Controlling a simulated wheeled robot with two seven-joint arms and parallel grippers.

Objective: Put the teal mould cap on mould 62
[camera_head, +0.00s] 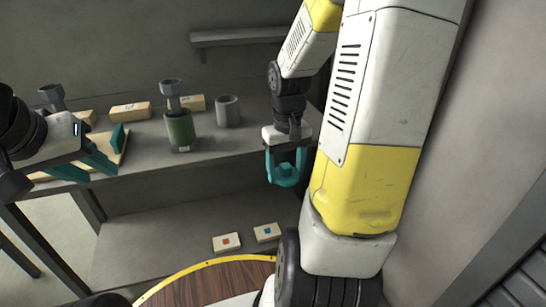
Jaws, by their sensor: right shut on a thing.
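My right gripper (286,167) points down in front of the right end of the bench and is shut on a teal piece that looks like the mould cap (286,175). Its teal fingers partly hide the cap. On the bench stand a green cylinder (180,133) with a grey flared piece (171,93) on top, and a plain grey cylinder (228,112). The numbers are too small to read, so I cannot tell which is mould 62. My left gripper (110,152) is open and empty at the left.
Another grey flared piece (52,97) stands at the far left, partly behind my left arm. A tan board (122,147) lies under the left gripper. Two blocks with a red mark (226,242) and a blue mark (266,232) lie on the lower shelf. A wall shelf (240,36) is bare.

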